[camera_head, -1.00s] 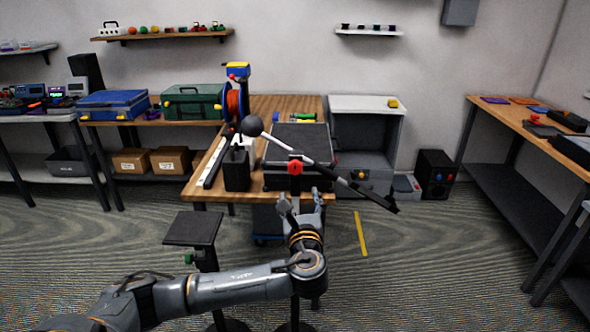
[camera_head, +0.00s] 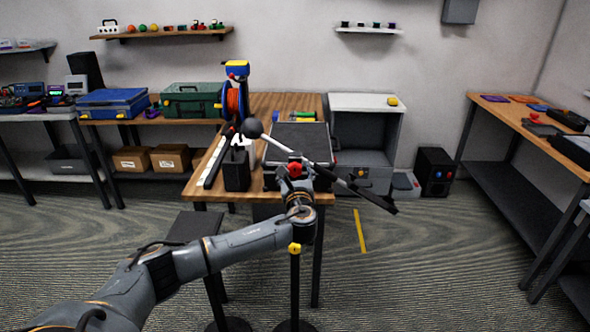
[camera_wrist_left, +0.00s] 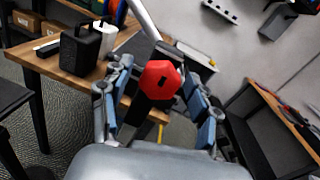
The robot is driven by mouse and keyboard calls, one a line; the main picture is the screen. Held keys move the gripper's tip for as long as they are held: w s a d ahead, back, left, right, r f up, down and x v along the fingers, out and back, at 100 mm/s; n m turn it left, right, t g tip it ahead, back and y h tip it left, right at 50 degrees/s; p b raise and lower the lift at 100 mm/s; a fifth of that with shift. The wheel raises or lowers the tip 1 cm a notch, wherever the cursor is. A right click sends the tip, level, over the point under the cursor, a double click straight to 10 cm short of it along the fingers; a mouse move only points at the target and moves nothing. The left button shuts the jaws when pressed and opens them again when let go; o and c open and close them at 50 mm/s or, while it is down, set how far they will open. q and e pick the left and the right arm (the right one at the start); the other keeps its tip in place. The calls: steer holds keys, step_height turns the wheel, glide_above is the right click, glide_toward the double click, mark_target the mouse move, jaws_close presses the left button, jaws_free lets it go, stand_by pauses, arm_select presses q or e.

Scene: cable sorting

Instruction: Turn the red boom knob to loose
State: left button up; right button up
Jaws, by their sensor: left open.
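The red boom knob (camera_head: 295,169) sits at the pivot of a slanted boom with a dark ball at its upper left end. In the left wrist view the knob (camera_wrist_left: 160,80) is a red faceted disc with a dark slot. My left gripper (camera_head: 294,182) is just in front of the knob and below it in the head view. In the wrist view its two fingers (camera_wrist_left: 160,95) are open, one on each side of the knob, with gaps visible. The boom (camera_head: 325,172) runs down to the right. My right gripper is not in view.
A wooden table (camera_head: 207,165) stands behind, bearing a black box (camera_head: 237,171) and an orange cable reel (camera_head: 234,102). The floor to the right, by a yellow strip (camera_head: 360,231), is clear.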

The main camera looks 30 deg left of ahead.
arm_select(q)
steer(key=c, duration=1.2)
steer(key=n, duration=0.3)
steer(key=shift+n+b, duration=0.35)
steer(key=shift+n, duration=0.05)
steer(key=n+h+b, duration=0.1)
steer(key=n, duration=0.4)
steer(key=shift+a, duration=0.1)
steer(key=n+b, duration=0.1)
steer(key=n, duration=0.3)
steer(key=shift+n+h+b, duration=0.4)
steer(key=shift+n+b, duration=0.05)
steer(key=shift+n, duration=1.55)
